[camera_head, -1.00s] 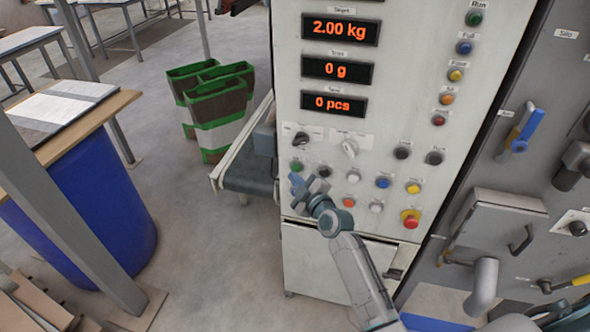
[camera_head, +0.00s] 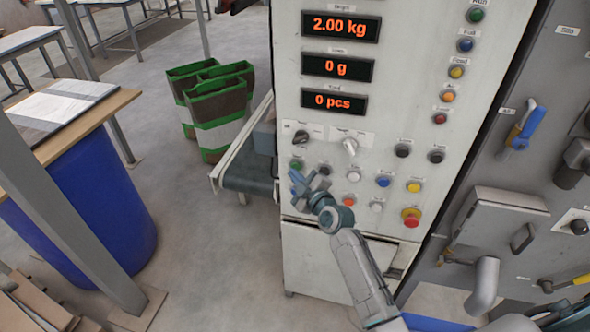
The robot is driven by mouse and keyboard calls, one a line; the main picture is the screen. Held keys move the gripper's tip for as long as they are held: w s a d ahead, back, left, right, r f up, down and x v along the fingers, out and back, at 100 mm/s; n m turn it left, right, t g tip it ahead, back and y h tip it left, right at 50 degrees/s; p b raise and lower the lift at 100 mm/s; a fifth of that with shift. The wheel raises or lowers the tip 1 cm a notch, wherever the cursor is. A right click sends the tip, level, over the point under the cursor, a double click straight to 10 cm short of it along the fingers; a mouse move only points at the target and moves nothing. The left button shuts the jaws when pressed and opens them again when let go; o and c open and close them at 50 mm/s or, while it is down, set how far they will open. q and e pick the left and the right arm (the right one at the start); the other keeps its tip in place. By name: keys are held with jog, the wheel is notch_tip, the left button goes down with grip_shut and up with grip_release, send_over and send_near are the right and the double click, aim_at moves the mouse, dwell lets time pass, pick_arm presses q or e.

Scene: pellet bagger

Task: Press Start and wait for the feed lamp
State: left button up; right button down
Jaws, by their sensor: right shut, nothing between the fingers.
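The bagger's control panel (camera_head: 385,82) stands in the middle, with orange displays reading 2.00 kg, 0 g and 0 pcs. A green button (camera_head: 296,164), probably Start, sits at the panel's lower left; its label is too small to read. My right gripper (camera_head: 296,178) is shut and empty, its fingertips close below the green button. I cannot tell whether it touches the panel. The lamp column at the upper right has a green lamp (camera_head: 476,15), a blue lamp (camera_head: 465,45), a yellow lamp (camera_head: 457,72) and others; none clearly glows. My left gripper is out of view.
A red emergency-stop button (camera_head: 411,218) sits at the panel's lower right. A short conveyor (camera_head: 247,178) lies left of the panel. Green and brown bags (camera_head: 217,110) stand behind on the floor. A blue drum (camera_head: 88,205) is at left. A blue-handled valve (camera_head: 527,128) is at right.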

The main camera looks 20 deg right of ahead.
jog(key=shift+w+d, duration=0.25)
jog(key=shift+w, duration=0.1)
dwell(0.7)
jog(key=shift+s+a+b, duration=0.3)
jog(key=shift+s+a, duration=0.15)
jog(key=shift+s, duration=0.2)
jog(key=s+a, duration=0.2)
jog(key=s, duration=0.1)
jog(key=s+a, duration=0.1)
jog(key=s, duration=0.1)
jog(key=shift+a, duration=0.15)
dwell(0.4)
jog(key=shift+f, duration=0.1)
dwell(0.6)
